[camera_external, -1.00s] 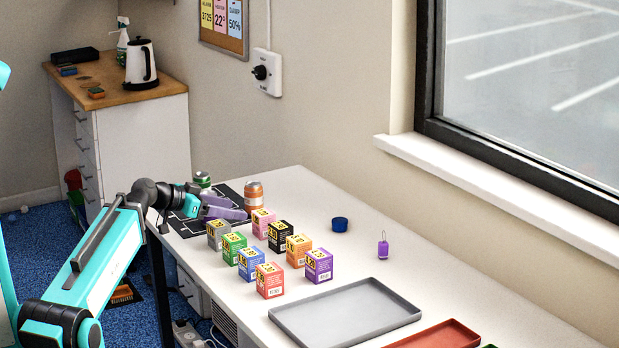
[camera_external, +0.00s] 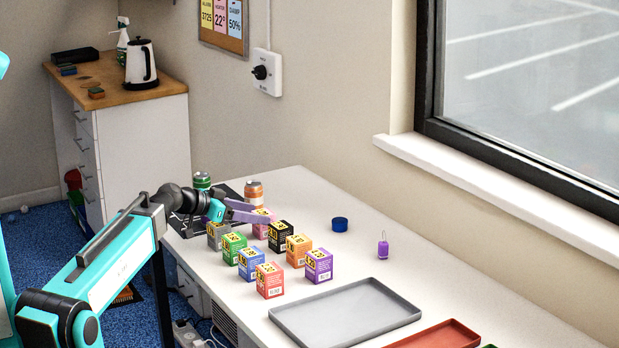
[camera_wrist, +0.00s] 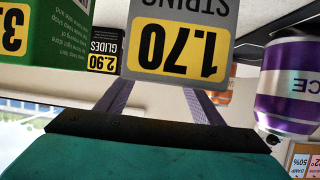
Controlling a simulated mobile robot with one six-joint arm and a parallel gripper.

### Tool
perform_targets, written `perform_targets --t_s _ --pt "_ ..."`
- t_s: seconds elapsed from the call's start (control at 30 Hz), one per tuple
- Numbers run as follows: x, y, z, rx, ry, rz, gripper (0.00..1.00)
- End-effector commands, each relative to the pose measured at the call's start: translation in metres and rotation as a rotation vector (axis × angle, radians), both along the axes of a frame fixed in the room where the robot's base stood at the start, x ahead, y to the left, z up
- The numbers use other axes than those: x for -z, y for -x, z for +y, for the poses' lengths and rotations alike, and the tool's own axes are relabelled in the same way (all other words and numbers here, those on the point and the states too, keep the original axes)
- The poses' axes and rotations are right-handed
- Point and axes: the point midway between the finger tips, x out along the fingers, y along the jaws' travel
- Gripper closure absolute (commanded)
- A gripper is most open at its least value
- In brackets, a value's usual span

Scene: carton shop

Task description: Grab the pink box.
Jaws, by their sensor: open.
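The pink box (camera_external: 262,229) stands on the white table in the back row of small price-labelled boxes, in the external view. Its top is partly covered by my gripper. My gripper (camera_external: 262,216) is open and empty, with purple fingers reaching right over the grey box (camera_external: 216,240) toward the pink box. In the wrist view, my fingers (camera_wrist: 163,100) show behind the grey box (camera_wrist: 185,30), which fills the upper middle. I cannot make out the pink box in the wrist view. I cannot tell if the fingers touch it.
Close by stand a green box (camera_external: 233,248), a black box (camera_external: 280,237), and blue, orange, red and purple boxes. A purple-and-silver can (camera_wrist: 287,85) is at the wrist view's right. An orange can (camera_external: 254,191) stands behind. A grey tray (camera_external: 345,315) lies at the front right.

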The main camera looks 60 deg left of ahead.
Motion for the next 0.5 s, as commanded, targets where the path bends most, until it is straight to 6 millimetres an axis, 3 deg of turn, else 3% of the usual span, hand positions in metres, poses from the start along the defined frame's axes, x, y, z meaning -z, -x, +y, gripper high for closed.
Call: perform_targets --t_s 0.27,0.5 --pt "0.001 -0.008 0.001 0.001 0.001 0.001 0.39" --pt "0.009 -0.032 0.003 0.001 0.003 0.001 0.39"
